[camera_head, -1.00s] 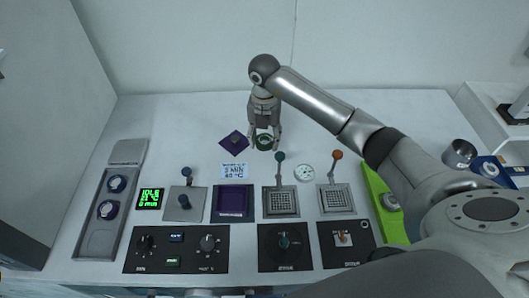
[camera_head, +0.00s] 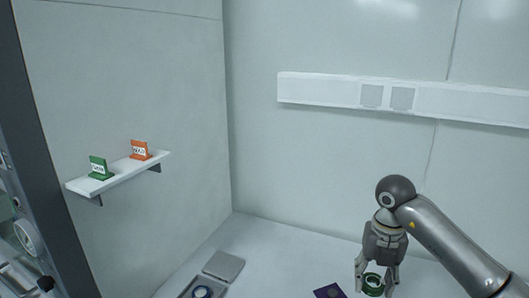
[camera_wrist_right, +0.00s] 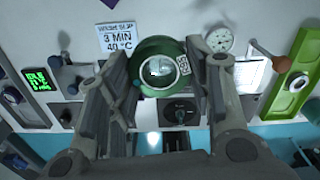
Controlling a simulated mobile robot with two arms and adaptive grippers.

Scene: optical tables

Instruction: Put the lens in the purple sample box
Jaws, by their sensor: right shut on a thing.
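A lens in a round green mount (camera_head: 373,285) is between the fingers of my right gripper (camera_head: 376,278). In the right wrist view the green-mounted lens (camera_wrist_right: 160,70) sits between both fingers, with a small white label on its side. My right gripper is shut on it; how far it is above the table is hard to tell. A purple piece (camera_head: 329,291), possibly the purple sample box, lies just left of the gripper, cut off by the bottom edge of the head view. My left gripper is not in view.
A wall shelf (camera_head: 120,173) holds a green sign (camera_head: 98,167) and an orange sign (camera_head: 140,150). A grey tray (camera_head: 205,288) stands at lower left. The wrist view shows a "3 MIN 40 °C" card (camera_wrist_right: 116,38), a green display (camera_wrist_right: 40,80) and a green holder (camera_wrist_right: 293,85).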

